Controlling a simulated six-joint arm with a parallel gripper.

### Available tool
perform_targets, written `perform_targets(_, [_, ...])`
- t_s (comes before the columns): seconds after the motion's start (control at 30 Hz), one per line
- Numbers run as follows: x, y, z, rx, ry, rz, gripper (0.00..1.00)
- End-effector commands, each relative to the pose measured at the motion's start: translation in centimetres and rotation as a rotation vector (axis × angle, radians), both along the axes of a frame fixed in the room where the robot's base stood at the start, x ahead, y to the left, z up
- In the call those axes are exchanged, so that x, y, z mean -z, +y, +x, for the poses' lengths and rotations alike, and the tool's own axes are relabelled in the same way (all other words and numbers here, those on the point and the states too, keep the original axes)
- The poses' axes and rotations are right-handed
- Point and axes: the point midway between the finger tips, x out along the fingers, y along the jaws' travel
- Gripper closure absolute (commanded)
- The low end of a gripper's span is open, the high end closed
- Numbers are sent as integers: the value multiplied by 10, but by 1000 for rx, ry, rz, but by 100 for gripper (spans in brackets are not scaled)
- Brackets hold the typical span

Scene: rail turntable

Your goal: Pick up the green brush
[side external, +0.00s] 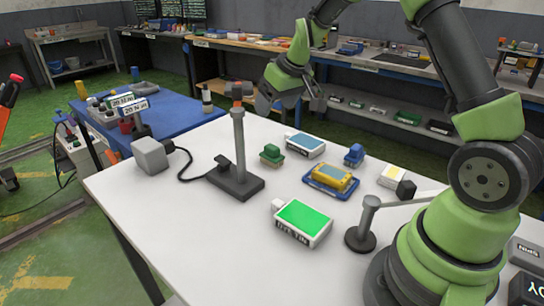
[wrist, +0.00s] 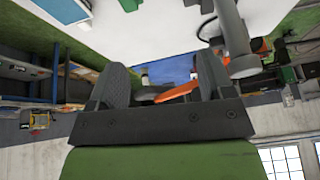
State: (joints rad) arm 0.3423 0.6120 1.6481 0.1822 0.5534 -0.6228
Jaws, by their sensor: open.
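The green brush (side external: 271,155) is a small green block-like thing on the white table, between the grey post and a blue-topped box. My gripper (side external: 290,103) is above the far side of the table, behind the post's top and well above the brush, apart from it. In the wrist view my gripper (wrist: 160,85) shows its two dark fingers spread, with nothing held. An orange shape seen between the fingers seems to lie beyond them. A green patch (wrist: 127,5) at the top edge of the wrist view may be the brush, mostly cut off.
A grey post on a dark base (side external: 238,180) stands left of the brush. The blue-topped box (side external: 305,145) is right of it. A yellow-and-blue item (side external: 331,180), a small blue item (side external: 354,155) and a green-topped box (side external: 303,222) lie nearby. The front left table is clear.

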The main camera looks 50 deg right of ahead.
Motion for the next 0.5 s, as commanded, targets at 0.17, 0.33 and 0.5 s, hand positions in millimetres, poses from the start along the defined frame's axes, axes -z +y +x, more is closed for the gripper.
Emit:
perform_targets(0.17, [62,-33,14,-25,42,-31,26])
perform_targets(0.33, [88,-46,18,-41,55,-47,26])
perform_targets(0.5, [111,-47,25,-43,59,-46,26])
